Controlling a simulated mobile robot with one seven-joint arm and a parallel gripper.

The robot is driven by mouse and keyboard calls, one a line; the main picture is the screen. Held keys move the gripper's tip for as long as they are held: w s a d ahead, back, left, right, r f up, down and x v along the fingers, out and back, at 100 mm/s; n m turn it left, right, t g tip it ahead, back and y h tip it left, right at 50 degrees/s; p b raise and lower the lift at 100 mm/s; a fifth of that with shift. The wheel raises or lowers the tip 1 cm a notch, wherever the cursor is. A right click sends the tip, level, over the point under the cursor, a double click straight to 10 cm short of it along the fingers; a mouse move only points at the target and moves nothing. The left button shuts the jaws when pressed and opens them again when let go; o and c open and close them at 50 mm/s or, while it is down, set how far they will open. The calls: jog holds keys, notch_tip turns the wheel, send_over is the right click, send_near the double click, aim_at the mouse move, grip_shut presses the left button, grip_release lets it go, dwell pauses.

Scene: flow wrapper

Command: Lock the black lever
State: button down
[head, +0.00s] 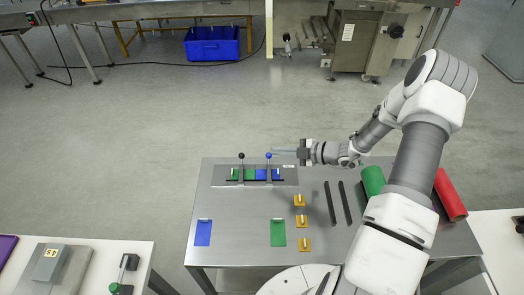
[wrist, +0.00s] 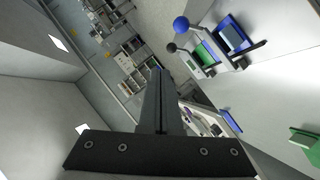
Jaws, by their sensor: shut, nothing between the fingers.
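The black lever (head: 241,157) has a black ball knob and stands about upright on a metal plate at the back left of the table. Its black knob (wrist: 171,48) also shows in the wrist view, upper right of my fingers. The blue lever (head: 269,156), with a blue ball knob (wrist: 181,24), stands to its right. My gripper (head: 274,151) comes in from the right, with its thin fingers pointing left close to the blue knob in the picture. Whether they touch it I cannot tell. In the wrist view the fingers (wrist: 158,72) are together and empty.
Green and blue blocks sit at the lever bases. The table (head: 250,205) also holds a blue plate (head: 203,232), a green plate (head: 278,232), several yellow pieces (head: 300,200), two black bars (head: 330,203), a green roll (head: 373,180) and a red roll (head: 449,195). The table's middle left is clear.

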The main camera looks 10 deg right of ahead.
jog(key=v, duration=0.5)
jog(key=shift+s+d, duration=0.1)
dwell(0.3)
